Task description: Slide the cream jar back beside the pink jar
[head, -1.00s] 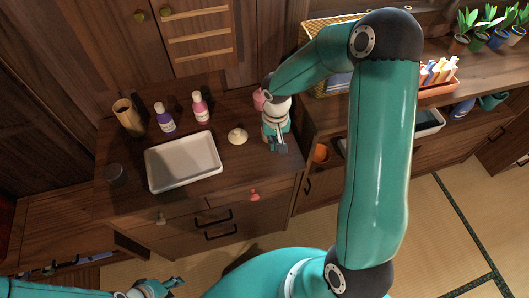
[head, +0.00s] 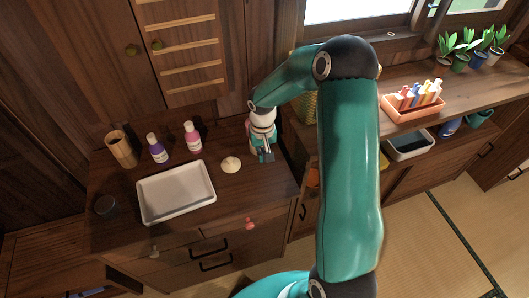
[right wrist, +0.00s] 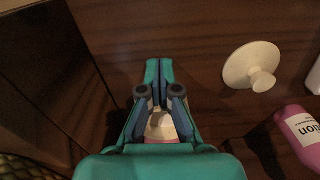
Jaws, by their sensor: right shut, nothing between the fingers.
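My right gripper (head: 264,157) is over the right part of the dark cabinet top, its fingers shut and empty. It also shows in the right wrist view (right wrist: 153,66), fingertips together above the wood. A pale cream and pinkish thing (right wrist: 161,127) shows partly between the finger links there; I cannot tell whether it is the cream jar, the pink jar or both. No pink jar shows clearly in the head view; my right arm covers that spot. A round cream piece with a knob (head: 231,165), like a lid, lies left of the gripper, apart from it. My left gripper is out of view.
A white tray (head: 176,192), a purple bottle (head: 157,148), a pink bottle (head: 193,136), a wooden cup (head: 122,150) and a dark round jar (head: 106,206) stand on the cabinet top (head: 232,192). An orange rack (head: 412,107) is on the right counter.

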